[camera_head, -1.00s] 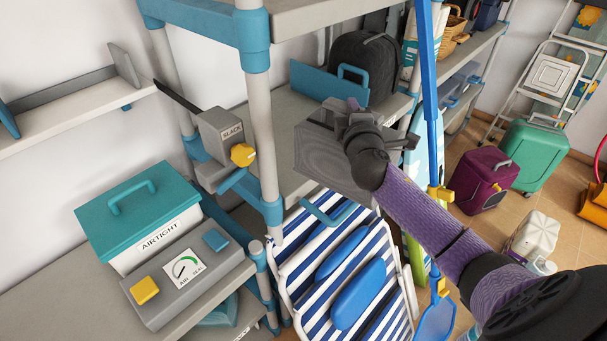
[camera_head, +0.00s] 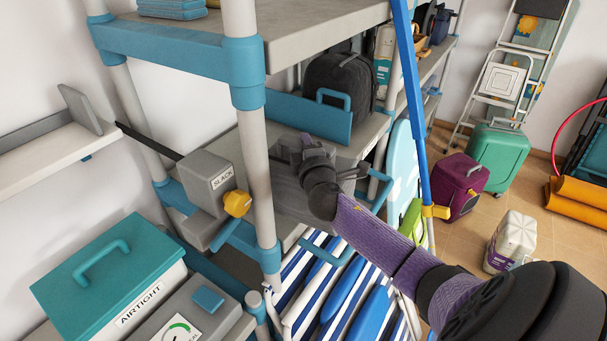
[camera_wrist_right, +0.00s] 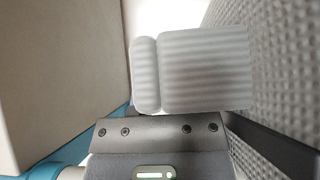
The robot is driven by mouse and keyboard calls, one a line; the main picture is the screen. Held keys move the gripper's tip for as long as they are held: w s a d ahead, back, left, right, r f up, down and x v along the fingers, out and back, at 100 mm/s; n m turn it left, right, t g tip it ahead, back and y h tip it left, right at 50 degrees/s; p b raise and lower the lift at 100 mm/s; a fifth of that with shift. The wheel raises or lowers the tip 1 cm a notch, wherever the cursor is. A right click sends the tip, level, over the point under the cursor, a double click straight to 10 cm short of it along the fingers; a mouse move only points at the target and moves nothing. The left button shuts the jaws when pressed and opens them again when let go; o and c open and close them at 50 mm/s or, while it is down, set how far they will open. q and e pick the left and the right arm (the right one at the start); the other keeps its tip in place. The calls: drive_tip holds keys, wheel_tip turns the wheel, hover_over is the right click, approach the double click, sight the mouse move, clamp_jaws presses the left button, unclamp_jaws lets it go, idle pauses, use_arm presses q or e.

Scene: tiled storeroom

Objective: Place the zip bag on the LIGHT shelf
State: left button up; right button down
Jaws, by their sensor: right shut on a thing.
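My right gripper (camera_head: 318,158) reaches in from the lower right, at the front of the middle shelf (camera_head: 226,150) of the grey and teal rack. It is shut on a boxy grey thing (camera_head: 288,203), which I take to be the zip bag. The bag hangs below the fingers, partly hidden by my wrist. In the right wrist view its woven grey side (camera_wrist_right: 285,60) fills the right edge, beside the ribbed finger pads (camera_wrist_right: 190,72). I cannot read a LIGHT label on any shelf. My left gripper is not in view.
The upper shelf (camera_head: 320,25) and a post (camera_head: 258,180) stand close left. A dark rounded bag (camera_head: 340,82) sits behind a teal panel (camera_head: 292,112). A SLACK box with yellow knob (camera_head: 236,203) juts out left. Striped folding chairs (camera_head: 335,290) stand below; a blue pole (camera_head: 411,90) is right.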

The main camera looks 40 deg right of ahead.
wheel_tip(320, 180, down, 4)
drive_tip(key=shift+f+b, duration=0.2)
drive_tip(key=shift+b, duration=0.75)
drive_tip(key=shift+f, duration=0.1)
drive_tip(key=c, duration=0.6)
unclamp_jaws()
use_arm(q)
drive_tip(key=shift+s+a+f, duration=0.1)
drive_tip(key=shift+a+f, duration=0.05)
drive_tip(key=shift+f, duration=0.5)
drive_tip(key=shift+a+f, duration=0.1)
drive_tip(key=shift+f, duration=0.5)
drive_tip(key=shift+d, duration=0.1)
